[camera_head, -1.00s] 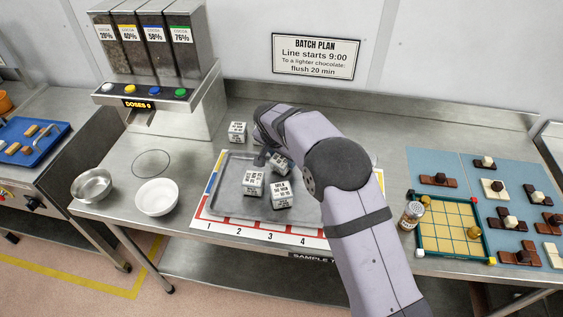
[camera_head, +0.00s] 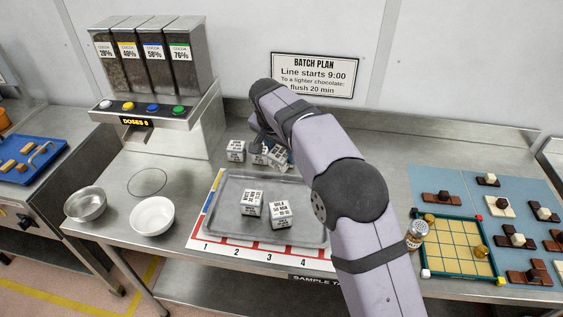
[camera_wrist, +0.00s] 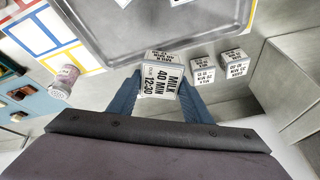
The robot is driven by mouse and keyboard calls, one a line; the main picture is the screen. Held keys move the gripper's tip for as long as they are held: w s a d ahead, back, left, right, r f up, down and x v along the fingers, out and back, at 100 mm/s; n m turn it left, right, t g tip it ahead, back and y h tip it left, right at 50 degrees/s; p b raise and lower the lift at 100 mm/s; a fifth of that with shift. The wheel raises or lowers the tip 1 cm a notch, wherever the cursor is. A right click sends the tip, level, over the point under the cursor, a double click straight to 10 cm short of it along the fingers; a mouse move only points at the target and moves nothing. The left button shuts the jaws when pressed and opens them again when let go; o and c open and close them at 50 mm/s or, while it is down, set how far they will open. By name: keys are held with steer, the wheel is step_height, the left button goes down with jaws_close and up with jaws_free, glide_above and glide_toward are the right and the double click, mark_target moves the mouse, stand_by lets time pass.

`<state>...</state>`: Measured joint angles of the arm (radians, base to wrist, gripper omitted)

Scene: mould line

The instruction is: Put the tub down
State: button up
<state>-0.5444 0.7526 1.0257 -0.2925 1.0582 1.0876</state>
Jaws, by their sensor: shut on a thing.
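The tub in my gripper (camera_wrist: 158,84) is a white cube with black print, reading "MILK 40 MIN 12:30" in the wrist view. The jaws are shut on this held tub (camera_wrist: 171,82), one blue finger on each side. In the head view the held tub (camera_head: 280,158) is tilted, behind the tray's back edge and partly hidden by my arm. Whether it touches the counter I cannot tell. Two similar tubs, one at the left (camera_head: 235,150) and one nearer the gripper (camera_head: 258,154), stand beside it on the counter.
The grey tray (camera_head: 229,218) holds two more tubs, left (camera_head: 251,203) and right (camera_head: 280,215). A steel dispenser (camera_head: 185,118) stands left. A white bowl (camera_head: 152,216) and steel bowl (camera_head: 85,204) are front left. A shaker jar (camera_head: 416,235) and game board (camera_head: 455,245) are right.

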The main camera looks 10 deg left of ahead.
steer(key=shift+r, duration=0.25)
steer(key=shift+s+d+n+g+p, duration=0.1)
steer(key=shift+s+n+g+p, duration=0.1)
steer(key=shift+n+g+p, duration=0.4)
steer(key=n+p, duration=0.1)
steer(key=s+n+g+p, duration=0.1)
steer(key=n, duration=0.1)
steer(key=shift+s+f, duration=0.1)
steer(key=shift+f, duration=0.15)
steer(key=shift+s+f+n+g+y, duration=0.2)
steer(key=shift+n+g+y, duration=0.1)
steer(key=shift+n, duration=0.1)
steer(key=p, duration=0.4)
glide_above(281, 192)
steer(key=shift+s+f, duration=0.2)
steer(key=shift+f, duration=2.3)
steer(key=shift+s+f, duration=0.15)
steer(key=shift+f, duration=2.3)
steer(key=shift+f+b, duration=0.2)
steer(key=shift+b, duration=0.1)
steer(key=o, duration=1.2)
steer(key=shift+o, duration=0.2)
